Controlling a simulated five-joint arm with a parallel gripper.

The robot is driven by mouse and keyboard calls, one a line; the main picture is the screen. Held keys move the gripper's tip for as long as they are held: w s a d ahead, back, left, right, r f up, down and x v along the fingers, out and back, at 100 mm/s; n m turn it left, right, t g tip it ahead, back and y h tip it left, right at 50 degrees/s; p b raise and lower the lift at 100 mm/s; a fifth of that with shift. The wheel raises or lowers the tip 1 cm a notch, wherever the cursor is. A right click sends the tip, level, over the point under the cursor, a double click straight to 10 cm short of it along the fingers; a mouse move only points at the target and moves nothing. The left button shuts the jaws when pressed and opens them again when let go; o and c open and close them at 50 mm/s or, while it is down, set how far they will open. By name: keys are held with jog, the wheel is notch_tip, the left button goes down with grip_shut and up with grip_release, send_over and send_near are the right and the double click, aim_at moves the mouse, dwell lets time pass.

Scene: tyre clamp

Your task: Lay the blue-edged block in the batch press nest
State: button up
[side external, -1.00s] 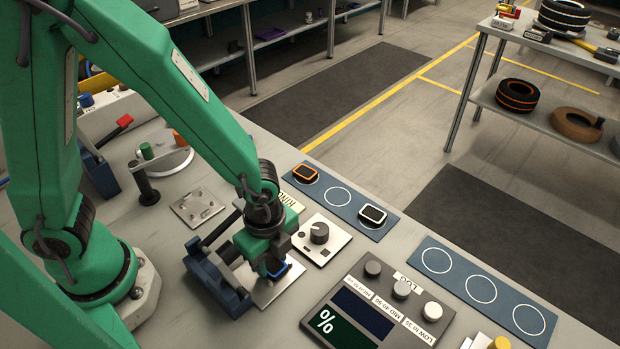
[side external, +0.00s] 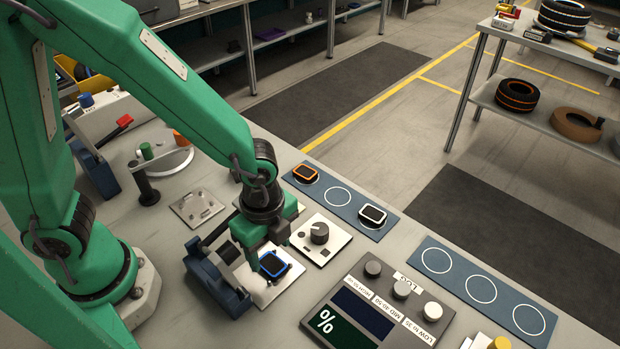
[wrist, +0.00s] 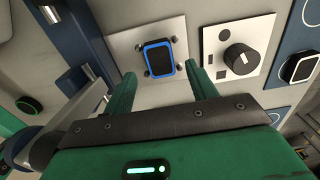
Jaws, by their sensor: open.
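The blue-edged block (side external: 272,264) is dark with a bright blue rim. It lies flat on the pale nest plate (side external: 284,283) of the press, in front of the dark blue press body (side external: 217,283). In the wrist view the block (wrist: 158,57) sits among small dark pegs on the plate (wrist: 123,50). My gripper (wrist: 162,82) is open and empty, its two green fingers apart, with the block just beyond the fingertips. In the side view my gripper (side external: 268,255) is just above the block, clear of its top.
A plate with a dark knob (side external: 319,234) is right of the nest. A blue strip (side external: 338,197) with ring marks holds an orange-edged block (side external: 305,173) and a white-edged block (side external: 372,215). A panel with several knobs (side external: 371,311) lies in front. Another ring-marked strip (side external: 480,288) has empty rings.

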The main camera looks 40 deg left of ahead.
aim_at(271, 263)
notch_tip(271, 263, up, 9)
jog(key=shift+f, duration=0.15)
dwell(0.4)
dwell(0.5)
jog(key=s+a+r+n+t, duration=0.1)
jog(key=a+r+n+t, duration=0.1)
jog(key=a+r+n, duration=0.3)
jog(key=s+a+r+n+t, duration=0.1)
jog(key=a+r+n+t, duration=0.2)
jog(key=a+n, duration=0.9)
notch_tip(271, 263, up, 3)
jog(key=shift+s+r+n+t, duration=0.2)
jog(key=shift+s+n+t, duration=0.1)
jog(key=shift+n, duration=0.2)
